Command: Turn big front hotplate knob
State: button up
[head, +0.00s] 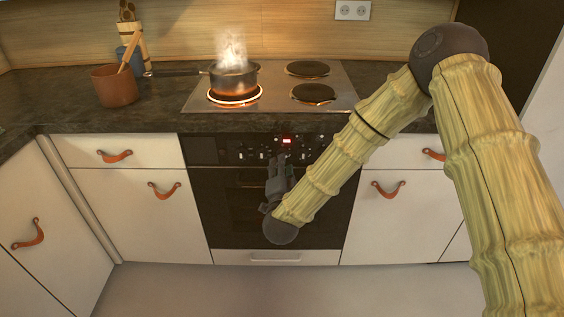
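The oven's dark control panel (225,151) runs below the worktop, with a small red display (287,141) and several small pale-marked knobs (241,156). Which knob is the big front hotplate's cannot be told at this size. My gripper (280,162) is in front of the panel, below the red display, pointing up. It covers part of the panel and the oven door. Whether its fingers touch a knob, and whether they are open or shut, cannot be made out. The front left hotplate (235,100) glows orange under a steaming pot (233,77).
The hob (338,86) also has dark plates at back right (307,69) and front right (313,93). A brown pot (115,88) with a wooden utensil stands left on the worktop. White cabinets with leather pulls (164,191) flank the oven. The floor in front is clear.

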jog(key=shift+w, duration=1.65)
jog(key=shift+c, duration=0.2)
grip_shut()
